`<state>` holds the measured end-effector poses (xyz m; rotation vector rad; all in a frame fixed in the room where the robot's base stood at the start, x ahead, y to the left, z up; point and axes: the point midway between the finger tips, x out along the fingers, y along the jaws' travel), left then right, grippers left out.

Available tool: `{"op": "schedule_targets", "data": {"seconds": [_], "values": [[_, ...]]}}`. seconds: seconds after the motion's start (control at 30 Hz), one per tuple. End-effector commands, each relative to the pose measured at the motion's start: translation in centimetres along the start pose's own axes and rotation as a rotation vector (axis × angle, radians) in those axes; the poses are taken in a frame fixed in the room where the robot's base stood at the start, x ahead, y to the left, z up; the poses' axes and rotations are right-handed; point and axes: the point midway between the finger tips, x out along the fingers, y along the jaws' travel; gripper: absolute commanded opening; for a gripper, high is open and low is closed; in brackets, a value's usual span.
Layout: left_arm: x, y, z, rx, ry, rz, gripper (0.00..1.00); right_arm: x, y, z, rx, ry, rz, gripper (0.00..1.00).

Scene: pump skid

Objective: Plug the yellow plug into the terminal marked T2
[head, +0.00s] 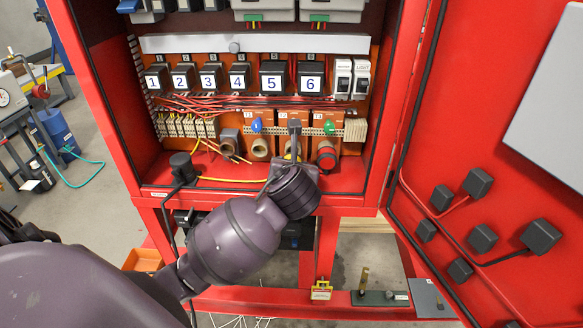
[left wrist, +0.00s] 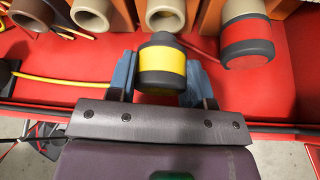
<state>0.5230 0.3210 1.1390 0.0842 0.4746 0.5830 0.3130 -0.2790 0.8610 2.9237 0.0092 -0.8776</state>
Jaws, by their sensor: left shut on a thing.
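The yellow plug (left wrist: 162,66), a yellow band between dark ends, sits between the blue fingers of my left gripper (left wrist: 160,80), which is shut on it. In the head view my left gripper (head: 292,164) is in front of the terminal row and mostly hides the plug. The terminal marked T2 (head: 284,116) is the middle orange block. Its beige round socket (left wrist: 165,14) lies just beyond the plug's far end in the left wrist view. Whether they touch I cannot tell. My right gripper is not in view.
A red plug (head: 326,157) sits in the T3 socket, close to the right. The T1 socket (head: 260,148) and a grey socket (head: 230,142) are to the left. A yellow cable (head: 220,180) runs along the red cabinet floor. The open door (head: 500,180) stands at right.

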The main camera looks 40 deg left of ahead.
Motion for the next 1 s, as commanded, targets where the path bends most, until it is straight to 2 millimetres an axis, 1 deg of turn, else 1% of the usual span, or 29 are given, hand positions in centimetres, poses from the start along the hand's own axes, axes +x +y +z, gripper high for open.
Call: {"op": "schedule_targets", "data": {"seconds": [0.27, 1.0], "values": [[0.0, 0.0, 0.0, -0.001, 0.000, 0.000, 0.24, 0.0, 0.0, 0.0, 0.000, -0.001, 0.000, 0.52], [1.1, 0.0, 0.5, 0.000, 0.001, -0.001, 0.24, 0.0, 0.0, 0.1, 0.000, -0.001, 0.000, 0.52]]}}
